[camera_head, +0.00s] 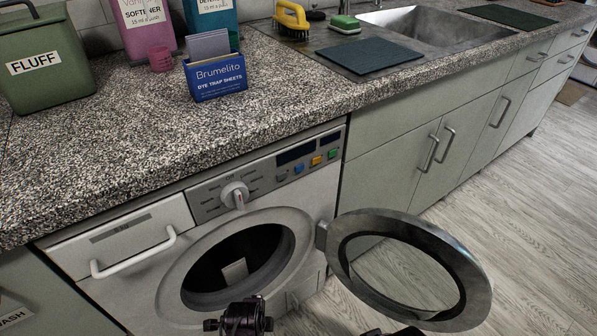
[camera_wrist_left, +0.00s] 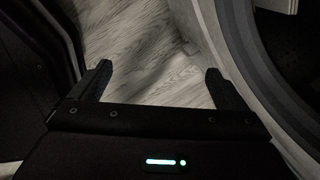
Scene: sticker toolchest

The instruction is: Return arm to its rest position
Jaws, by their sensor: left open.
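My left gripper (camera_wrist_left: 158,72) shows in the left wrist view with its two fingers wide apart and nothing between them. Pale wood floor shows between the fingertips. The washing machine's curved door rim (camera_wrist_left: 225,60) passes close by on the right of that view. In the head view, a dark piece of my own arm (camera_head: 240,318) pokes up at the bottom edge, in front of the drum opening; its fingers cannot be made out. A whitish sheet (camera_head: 235,272) lies inside the dark drum, and a pale item shows at the wrist view's top right. My right gripper is not seen.
The washing machine (camera_head: 255,185) has its round glass door (camera_head: 478,290) swung open to the right. The speckled counter (camera_head: 130,150) above holds a green bin (camera_head: 45,80), bottles and a blue dye trap sheet box (camera_head: 217,85). Floor at right (camera_head: 520,240) is clear.

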